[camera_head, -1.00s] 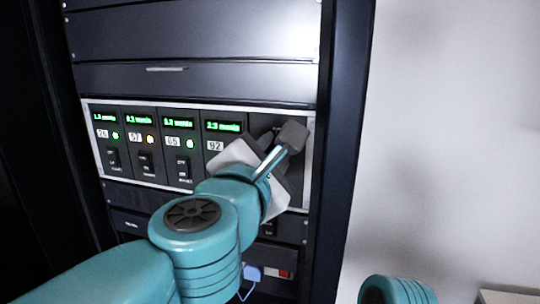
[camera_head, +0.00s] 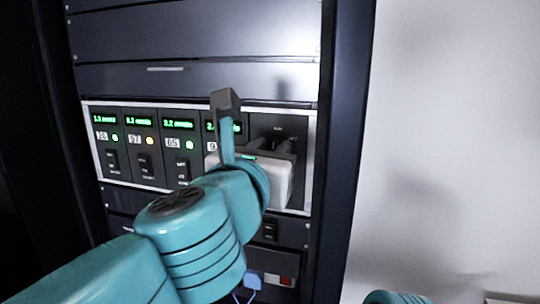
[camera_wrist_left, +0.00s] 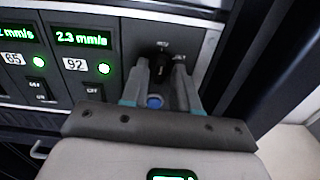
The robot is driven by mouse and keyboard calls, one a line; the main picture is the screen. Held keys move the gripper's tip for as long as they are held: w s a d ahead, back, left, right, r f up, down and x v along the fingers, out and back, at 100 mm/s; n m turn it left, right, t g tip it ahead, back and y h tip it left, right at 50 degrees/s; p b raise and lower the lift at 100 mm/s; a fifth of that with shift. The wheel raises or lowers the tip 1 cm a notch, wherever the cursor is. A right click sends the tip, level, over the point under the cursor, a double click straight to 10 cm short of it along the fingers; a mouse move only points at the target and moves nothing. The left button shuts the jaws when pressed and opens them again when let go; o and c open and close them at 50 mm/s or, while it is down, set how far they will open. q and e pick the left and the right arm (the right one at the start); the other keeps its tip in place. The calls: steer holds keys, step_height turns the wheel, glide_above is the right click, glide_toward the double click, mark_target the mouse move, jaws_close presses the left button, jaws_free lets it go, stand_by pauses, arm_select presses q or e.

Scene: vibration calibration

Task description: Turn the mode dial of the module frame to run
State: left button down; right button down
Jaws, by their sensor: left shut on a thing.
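The module frame (camera_head: 310,165) is a light-edged panel in the dark rack, with the mode dial's black plate at its right end. In the left wrist view the dark mode dial (camera_wrist_left: 160,66) sits between the fingertips of my left gripper (camera_wrist_left: 161,80), which is shut on it. Small labels show above and to the right of the dial, too small to read surely. In the head view my left gripper (camera_head: 270,145) reaches the plate, and its body hides much of it. A blue round part (camera_wrist_left: 154,101) shows between the fingers. My right gripper is out of view.
Several modules with green displays (camera_head: 179,124), lamps and rocker switches fill the frame left of the dial. The rack's dark right post (camera_head: 345,150) stands close to my gripper. A blue plug (camera_head: 253,279) with a cable hangs below. A pale wall is at right.

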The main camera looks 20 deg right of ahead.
arm_select(q)
steer(key=shift+a+r+n, duration=0.1)
steer(key=shift+r+n, duration=0.2)
steer(key=shift+n, duration=0.1)
steer(key=c, duration=1.2)
jaws_free()
steer(key=shift+f, duration=0.1)
steer(key=shift+s, duration=0.2)
steer(key=b+v, duration=0.2)
steer(key=v, duration=1.4)
steer(key=shift+b, duration=0.4)
steer(key=shift+a, duration=0.1)
steer(key=shift+w, duration=0.1)
